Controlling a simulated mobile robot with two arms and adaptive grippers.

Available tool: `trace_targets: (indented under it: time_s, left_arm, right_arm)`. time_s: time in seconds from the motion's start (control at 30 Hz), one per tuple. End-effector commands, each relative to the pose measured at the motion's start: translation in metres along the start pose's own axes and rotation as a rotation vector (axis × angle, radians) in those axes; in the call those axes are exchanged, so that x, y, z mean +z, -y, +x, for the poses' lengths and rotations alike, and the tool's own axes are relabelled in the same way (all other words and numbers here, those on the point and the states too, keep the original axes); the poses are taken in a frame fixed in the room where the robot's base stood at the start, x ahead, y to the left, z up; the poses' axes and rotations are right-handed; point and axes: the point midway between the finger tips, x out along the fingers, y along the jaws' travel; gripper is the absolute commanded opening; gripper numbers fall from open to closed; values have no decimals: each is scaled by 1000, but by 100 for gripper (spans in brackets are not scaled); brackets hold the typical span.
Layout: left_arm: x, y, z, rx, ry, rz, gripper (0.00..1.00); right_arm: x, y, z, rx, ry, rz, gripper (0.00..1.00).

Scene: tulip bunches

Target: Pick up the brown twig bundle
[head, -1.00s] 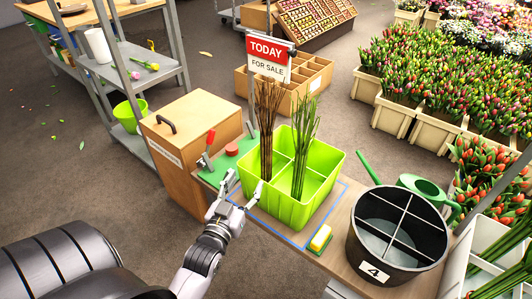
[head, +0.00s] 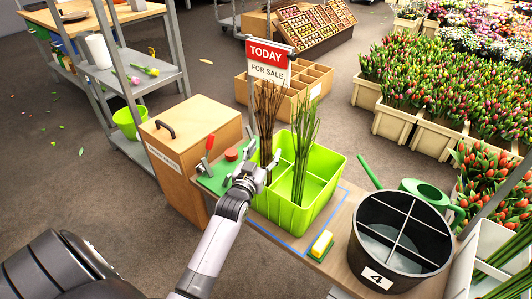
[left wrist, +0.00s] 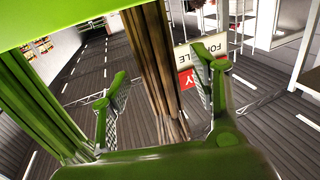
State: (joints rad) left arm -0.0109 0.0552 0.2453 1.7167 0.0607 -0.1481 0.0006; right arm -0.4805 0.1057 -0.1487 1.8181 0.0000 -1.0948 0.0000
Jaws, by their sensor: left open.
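The brown twig bundle (head: 267,115) stands upright in a left compartment of the lime green divided bin (head: 310,213). My left gripper (head: 257,172) is at the bin's near left side, by the lower part of the bundle. In the left wrist view the gripper (left wrist: 160,95) is open, with the brown twig bundle (left wrist: 152,60) showing between its two fingers. I cannot tell whether either finger touches it. A green stem bundle (head: 305,150) stands in the bin to the right; it also shows in the left wrist view (left wrist: 35,95). My right gripper is not in view.
The bin stands on a wooden bench inside a blue outline. A yellow-topped block (head: 321,243), a black divided bucket (head: 400,240) and a green watering can (head: 430,197) are to the right. A wooden box (head: 190,145) and a red-handled clamp (head: 208,150) are to the left.

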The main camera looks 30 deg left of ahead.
Motion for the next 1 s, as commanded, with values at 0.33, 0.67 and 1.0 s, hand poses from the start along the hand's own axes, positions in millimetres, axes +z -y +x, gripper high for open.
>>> trace_targets:
  time_s: [0.33, 0.67, 1.0]
  left_arm:
    - [0, 0, 14, 1, 1, 0, 56]
    - [0, 0, 14, 0, 0, 0, 36]
    - [0, 0, 14, 0, 1, -1, 14]
  right_arm:
    - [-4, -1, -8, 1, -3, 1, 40]
    - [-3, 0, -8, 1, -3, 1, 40]
    - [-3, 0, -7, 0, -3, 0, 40]
